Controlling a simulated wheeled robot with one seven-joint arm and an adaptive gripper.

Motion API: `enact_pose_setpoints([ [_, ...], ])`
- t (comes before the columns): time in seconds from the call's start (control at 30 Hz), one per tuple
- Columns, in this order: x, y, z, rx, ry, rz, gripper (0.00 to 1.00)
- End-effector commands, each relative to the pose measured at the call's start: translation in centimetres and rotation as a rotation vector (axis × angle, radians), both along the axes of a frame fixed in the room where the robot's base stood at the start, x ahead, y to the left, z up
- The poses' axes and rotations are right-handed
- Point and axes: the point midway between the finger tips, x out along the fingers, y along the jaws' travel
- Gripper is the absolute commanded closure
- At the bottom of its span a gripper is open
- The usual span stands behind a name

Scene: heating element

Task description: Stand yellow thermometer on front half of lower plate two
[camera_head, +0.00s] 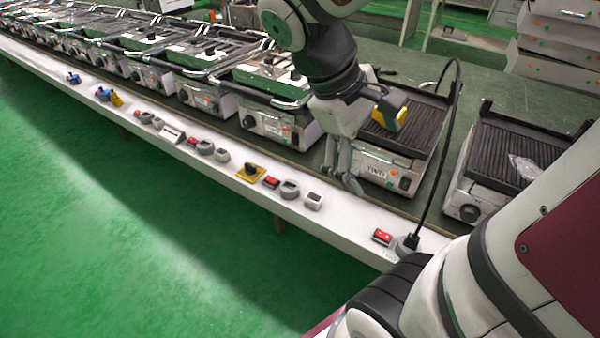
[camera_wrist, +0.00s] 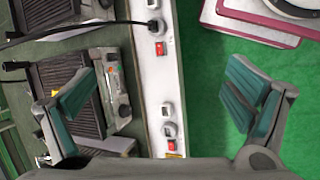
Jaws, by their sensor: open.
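The yellow thermometer (camera_head: 390,109), a yellow block with a dark face, shows in the head view just right of my gripper, over the ridged plate. It looks slightly tilted; I cannot tell exactly where its base touches. The lower plate (camera_head: 430,115) belongs to the grill whose front label appears to read two. In the wrist view this ridged plate (camera_wrist: 86,118) lies behind the left finger, which hides most of the thermometer. My gripper (camera_head: 343,182) is open, fingers pointing down, at the grill's front left. In the wrist view my gripper (camera_wrist: 163,95) has wide-spread, empty fingers.
Another open grill (camera_head: 520,150) stands to the right, with a clear packet on its plate. A closed grill (camera_head: 275,108) stands to the left. A black cable (camera_head: 445,150) arches beside the plate. A white ledge (camera_head: 345,226) with sockets and red switches runs along the front.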

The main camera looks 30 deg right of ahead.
Motion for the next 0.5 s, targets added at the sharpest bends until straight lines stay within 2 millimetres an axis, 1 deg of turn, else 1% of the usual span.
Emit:
enact_pose_setpoints([
  [0.03, -0.9, 1.5, 0.4, 0.048, -0.06, -0.022, 0.04],
  [0.1, -2.1, 3.6, 0.7, 0.12, -0.133, -0.055, 0.04],
  [0.2, -3.6, 6.7, 1.1, 0.221, -0.231, -0.095, 0.04],
  [0.3, -4.8, 9.3, 1.3, 0.311, -0.312, -0.122, 0.04],
  [0.4, -5.7, 11.2, 1.5, 0.381, -0.37, -0.141, 0.04],
  [0.5, -6.2, 12.4, 1.7, 0.423, -0.406, -0.151, 0.04],
])
